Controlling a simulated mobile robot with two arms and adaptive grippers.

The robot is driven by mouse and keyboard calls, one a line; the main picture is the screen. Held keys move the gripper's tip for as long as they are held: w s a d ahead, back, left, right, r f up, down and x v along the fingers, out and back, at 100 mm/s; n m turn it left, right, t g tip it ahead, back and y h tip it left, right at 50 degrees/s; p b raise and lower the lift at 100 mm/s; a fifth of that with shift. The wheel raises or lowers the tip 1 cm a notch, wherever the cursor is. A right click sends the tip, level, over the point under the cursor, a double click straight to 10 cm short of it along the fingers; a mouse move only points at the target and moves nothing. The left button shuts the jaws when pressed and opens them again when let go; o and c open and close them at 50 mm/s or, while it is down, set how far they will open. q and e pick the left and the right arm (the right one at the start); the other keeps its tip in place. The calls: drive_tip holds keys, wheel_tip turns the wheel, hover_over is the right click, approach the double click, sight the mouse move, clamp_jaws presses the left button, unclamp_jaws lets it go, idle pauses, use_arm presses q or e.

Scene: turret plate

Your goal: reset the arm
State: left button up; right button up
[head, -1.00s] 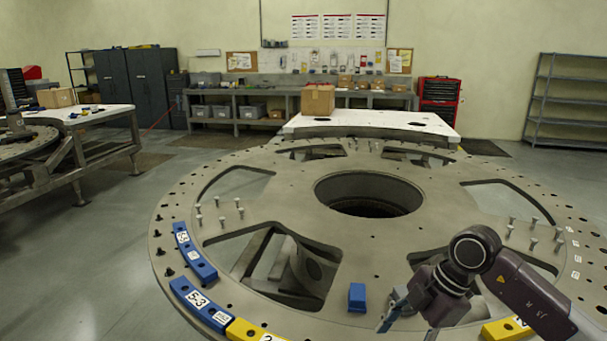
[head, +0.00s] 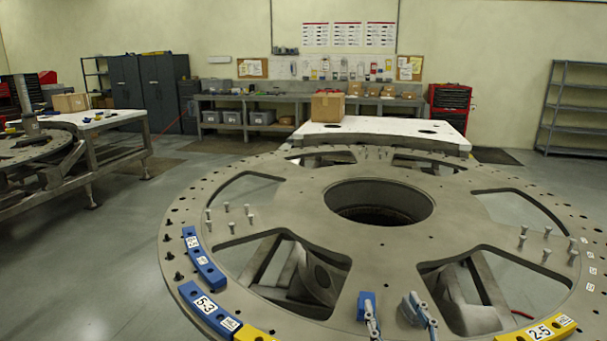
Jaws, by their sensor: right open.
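My right gripper (head: 396,314) shows at the bottom edge, right of centre, over the near part of the turret plate (head: 300,215). Its two fingers are spread apart and nothing shows between them. The rest of my right arm is out of the picture. My left gripper is not in view.
Blue segments (head: 205,262) and (head: 208,308) lie on the plate's left rim, with a yellow segment (head: 250,333) at the near edge. Another yellow segment (head: 540,328), marked 2-5, lies at right. Several upright bolts (head: 522,240) stand on the plate.

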drive_tip(key=s+d+f+m+g+h, duration=0.1)
drive_tip(key=s+d+f+g, duration=0.1)
drive_tip(key=s+f+g, duration=0.45)
drive_tip(key=s+d+f+m+g+h, duration=0.1)
drive_tip(key=s+d+f+h, duration=0.2)
drive_tip(key=f, duration=0.7)
drive_tip(key=s+a+f+n+g+y, duration=0.1)
drive_tip(key=s+f+g, duration=0.35)
drive_tip(key=s, duration=0.55)
drive_tip(key=s+a+f+n+g+y, duration=0.1)
drive_tip(key=s+f+g+y, duration=0.15)
drive_tip(key=s+f, duration=0.55)
drive_tip(key=s+f+g, duration=0.2)
drive_tip(key=s+f, duration=0.1)
drive_tip(key=f, duration=2.1)
drive_tip(key=s+d+f+g+h, duration=0.1)
drive_tip(key=s+d+f, duration=0.2)
drive_tip(key=s+f, duration=1.3)
drive_tip(key=shift+s, duration=0.7)
